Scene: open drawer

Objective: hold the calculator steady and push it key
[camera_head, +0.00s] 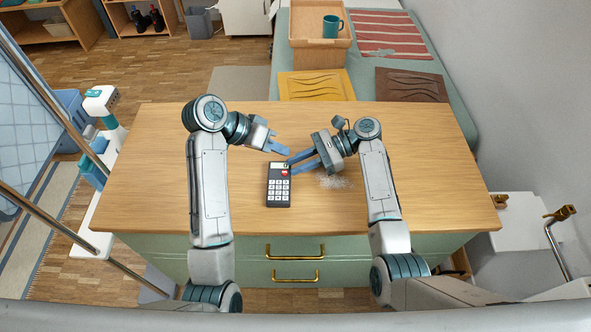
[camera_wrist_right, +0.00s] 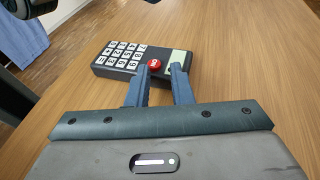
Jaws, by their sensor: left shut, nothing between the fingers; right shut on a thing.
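The black calculator (camera_head: 279,190) lies on the wooden table, with white keys, a pale display and one red key (camera_head: 285,172). The calculator (camera_wrist_right: 124,57) and its red key (camera_wrist_right: 154,64) also show in the right wrist view. My right gripper (camera_head: 291,164) is shut on the calculator near its display end, with blue fingertips at its edge; the exact contact is partly hidden. My left gripper (camera_head: 287,152) is shut and empty, just beyond the display end of the calculator, close to the right fingers. The red key is between the right fingertips in the wrist view.

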